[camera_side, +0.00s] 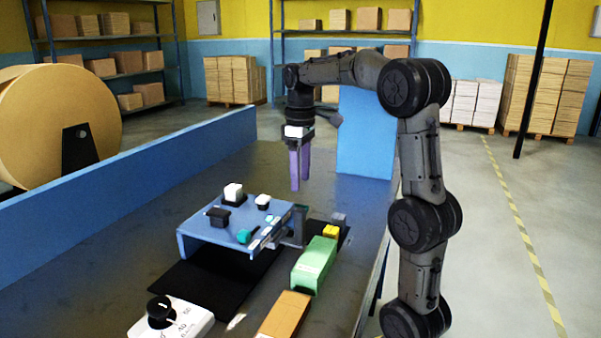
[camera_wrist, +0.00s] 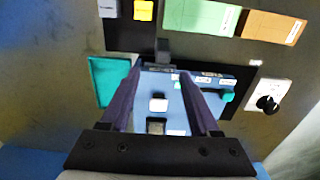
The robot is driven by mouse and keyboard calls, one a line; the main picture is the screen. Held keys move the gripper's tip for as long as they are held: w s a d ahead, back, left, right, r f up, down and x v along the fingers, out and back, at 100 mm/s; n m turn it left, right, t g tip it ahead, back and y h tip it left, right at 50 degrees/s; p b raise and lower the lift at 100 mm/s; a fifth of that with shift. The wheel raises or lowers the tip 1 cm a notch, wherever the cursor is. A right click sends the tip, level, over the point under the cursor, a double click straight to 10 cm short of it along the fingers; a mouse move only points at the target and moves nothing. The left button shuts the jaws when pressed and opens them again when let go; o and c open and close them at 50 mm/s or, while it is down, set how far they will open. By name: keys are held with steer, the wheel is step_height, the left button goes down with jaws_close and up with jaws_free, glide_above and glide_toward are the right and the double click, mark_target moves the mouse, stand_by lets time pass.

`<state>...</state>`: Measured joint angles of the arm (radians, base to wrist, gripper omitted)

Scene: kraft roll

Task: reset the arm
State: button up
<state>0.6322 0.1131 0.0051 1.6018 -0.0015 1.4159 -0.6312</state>
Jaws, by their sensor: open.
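My gripper (camera_side: 300,185) hangs from my arm with its purple fingers pointing down, above the table behind the blue panel box. In the wrist view my gripper (camera_wrist: 172,105) has its two fingers spread apart with nothing held between them. The blue panel box (camera_side: 215,235) carries a white block, a white-topped knob, a black knob and a teal knob. In the wrist view the blue panel box (camera_wrist: 215,75) lies below and between the fingers, partly hidden by them.
A green box (camera_side: 314,264), an orange-brown box (camera_side: 284,315), a small yellow block (camera_side: 331,231) and a white dial unit (camera_side: 185,322) stand around the panel. A blue wall (camera_side: 130,180) runs along the left edge. A blue upright board (camera_side: 364,140) stands behind. Table left of the panel is clear.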

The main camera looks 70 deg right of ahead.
steer(key=shift+r, duration=0.3)
steer(key=s+a+r+n+t, duration=0.1)
steer(key=s+a+r+n, duration=0.1)
steer(key=a, duration=0.5)
steer(key=s+a+r+n+t, duration=0.1)
steer(key=s+a+r, duration=0.1)
steer(key=a, duration=0.5)
steer(key=s+a+f+m+t, duration=0.3)
steer(key=s+a+f, duration=0.4)
steer(key=s+f, duration=0.2)
steer(key=shift+a+f+t, duration=0.25)
steer(key=shift+f+t, duration=0.05)
steer(key=shift+f, duration=0.35)
